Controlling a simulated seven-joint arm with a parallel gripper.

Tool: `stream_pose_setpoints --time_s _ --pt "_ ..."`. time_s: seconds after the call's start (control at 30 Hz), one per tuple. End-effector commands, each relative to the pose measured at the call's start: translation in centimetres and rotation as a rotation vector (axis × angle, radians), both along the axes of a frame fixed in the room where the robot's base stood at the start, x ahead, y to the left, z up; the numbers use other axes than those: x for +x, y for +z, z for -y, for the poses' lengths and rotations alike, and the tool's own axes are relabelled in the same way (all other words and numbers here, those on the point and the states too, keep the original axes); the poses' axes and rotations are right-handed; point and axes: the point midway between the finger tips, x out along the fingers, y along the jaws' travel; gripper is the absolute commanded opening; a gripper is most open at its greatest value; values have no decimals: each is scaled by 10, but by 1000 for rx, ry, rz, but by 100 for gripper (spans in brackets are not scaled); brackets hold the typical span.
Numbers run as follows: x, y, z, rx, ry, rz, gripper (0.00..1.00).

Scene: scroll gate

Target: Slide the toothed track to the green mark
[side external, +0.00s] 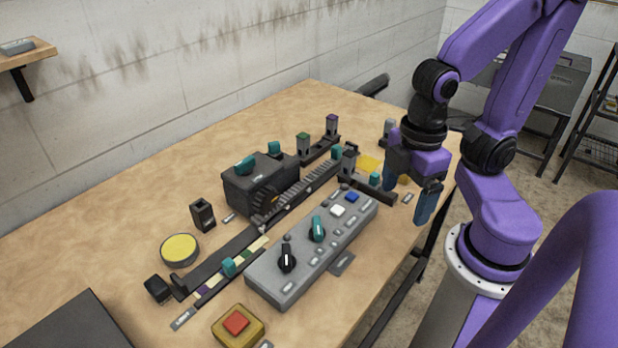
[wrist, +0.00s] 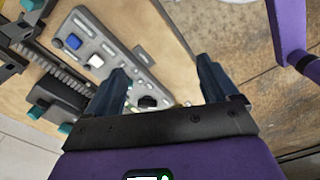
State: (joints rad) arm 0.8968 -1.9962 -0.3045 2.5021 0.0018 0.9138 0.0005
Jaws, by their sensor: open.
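The toothed track (side external: 303,187) is a dark grey rack in a long rail on the table, running from the dark gear box (side external: 258,182) toward the back right. In the wrist view the toothed track (wrist: 62,70) shows at the left. A coloured strip (side external: 210,283) lies along the rail's near left end, with a teal pointer (side external: 229,267) over it. Its bands are small, and I cannot tell surely which is the green mark. My gripper (side external: 409,196) is open and empty, above the table's right edge, apart from the track. Its spread fingers also show in the wrist view (wrist: 163,82).
A grey control panel (side external: 268,279) with knobs and blue and white buttons stands in front of the rail. A yellow round button (side external: 179,250) and a red button on a yellow base (side external: 237,323) are at the left. Posts (side external: 332,126) stand behind. The table's back left is clear.

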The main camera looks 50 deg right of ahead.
Motion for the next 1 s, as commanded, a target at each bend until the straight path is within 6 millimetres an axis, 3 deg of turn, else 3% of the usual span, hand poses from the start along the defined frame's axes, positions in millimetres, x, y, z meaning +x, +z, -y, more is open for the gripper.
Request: stream_pose_setpoints --time_s 0.03,0.13,0.17,0.33,0.57,0.77,1.0 --pt "0 0 0 0 0 0 87" --pt "2 0 0 0 -7 0 55" --pt "4 1 -1 0 -13 0 51" --pt "33 6 -5 -4 -110 -1 51" --pt "105 17 0 -9 -323 -4 51" --pt "167 22 26 -13 -508 -8 51" --pt "234 25 83 -16 -731 -14 51"
